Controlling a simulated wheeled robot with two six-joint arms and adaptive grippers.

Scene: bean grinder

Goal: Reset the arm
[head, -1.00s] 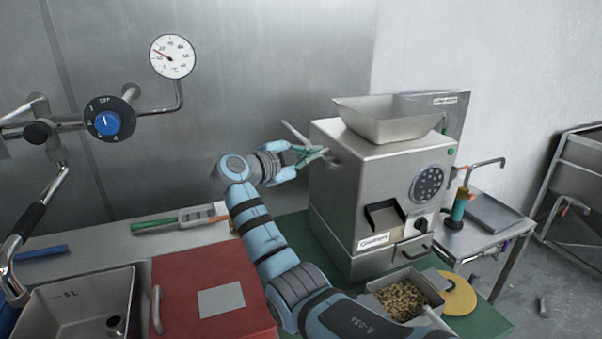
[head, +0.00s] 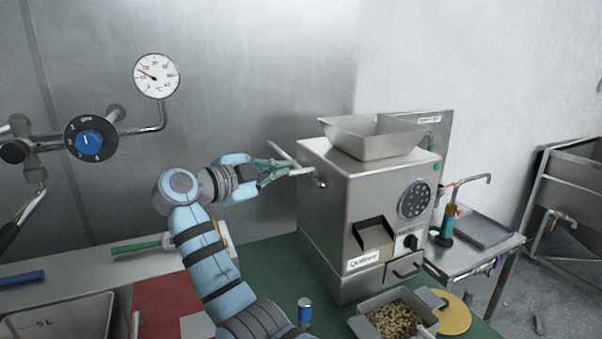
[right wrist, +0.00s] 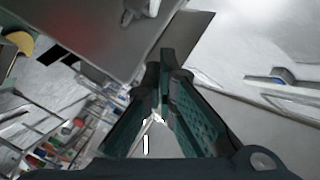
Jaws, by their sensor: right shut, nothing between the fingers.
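My right gripper (head: 289,170) is in front of the left side of the steel grinder (head: 355,200) in the head view. Its teal fingers are shut and hold nothing. A pale lever (head: 284,153) on the grinder's side lies behind the fingers; I cannot tell whether they touch. My right arm reaches up from the bottom of the head view and bends toward the grinder. In the right wrist view the fingers (right wrist: 162,75) come together, with the surroundings tilted. My left gripper is not in view.
A blue can (head: 305,311) stands near my arm. A red board (head: 165,300) and a sink (head: 60,320) are at left.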

